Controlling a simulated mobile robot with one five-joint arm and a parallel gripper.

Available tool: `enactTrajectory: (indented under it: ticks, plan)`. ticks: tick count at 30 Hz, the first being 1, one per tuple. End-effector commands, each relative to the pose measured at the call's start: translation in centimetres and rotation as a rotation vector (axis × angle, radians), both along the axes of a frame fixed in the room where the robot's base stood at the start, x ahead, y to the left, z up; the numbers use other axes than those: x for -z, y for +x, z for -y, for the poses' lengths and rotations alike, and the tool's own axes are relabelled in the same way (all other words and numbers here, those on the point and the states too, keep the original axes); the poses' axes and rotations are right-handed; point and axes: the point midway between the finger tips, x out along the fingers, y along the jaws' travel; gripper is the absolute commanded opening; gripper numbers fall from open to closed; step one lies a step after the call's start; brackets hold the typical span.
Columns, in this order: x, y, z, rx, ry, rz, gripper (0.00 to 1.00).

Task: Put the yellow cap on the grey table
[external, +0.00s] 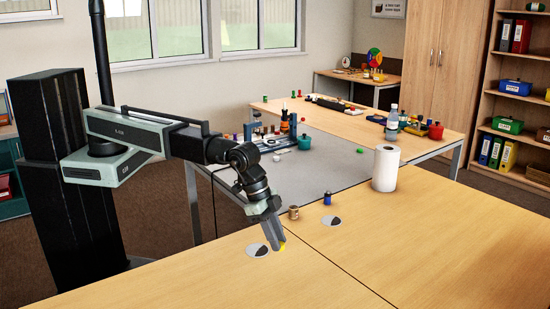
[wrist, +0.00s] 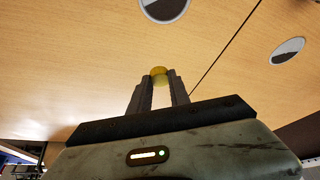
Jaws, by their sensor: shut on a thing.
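The yellow cap (wrist: 158,71) is between the fingertips of my gripper (wrist: 160,92) in the wrist view, and the fingers are shut on it. In the external view my gripper (external: 279,245) points down over the near wooden table, and a bit of the yellow cap (external: 283,247) shows at its tips. I cannot tell whether the cap touches the wood. The grey table (external: 320,174) stands behind the wooden one, with a bare grey top in its middle.
Round black-and-white discs lie on the near table, one (external: 257,250) beside my gripper, another (external: 331,220) farther right. A brown spool (external: 294,212), a blue spool (external: 327,199) and a paper roll (external: 386,168) stand behind. A blue-framed device (external: 270,141) stands at the grey table's far side.

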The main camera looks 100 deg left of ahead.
Motion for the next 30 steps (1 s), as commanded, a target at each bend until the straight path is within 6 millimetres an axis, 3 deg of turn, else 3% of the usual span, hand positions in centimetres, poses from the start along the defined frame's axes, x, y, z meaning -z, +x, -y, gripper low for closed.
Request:
enactTrajectory:
  ticks: [3, 8, 11, 22, 25, 30]
  plan:
    - [0.3, -0.8, 1.9, 0.029, 0.000, 0.000, 0.00]
    - [0.3, -0.8, 2.4, 0.035, 0.001, 0.000, 0.00]
    - [0.5, 0.8, 3.0, 0.035, 0.000, 0.000, 0.00]
    - [1.6, 11.1, 7.2, 0.035, 0.000, 0.000, 0.00]
    - [1.7, 12.6, 7.8, 0.035, 0.000, 0.000, 0.00]
    - [1.7, 13.2, 8.1, 0.035, 0.000, 0.000, 0.00]
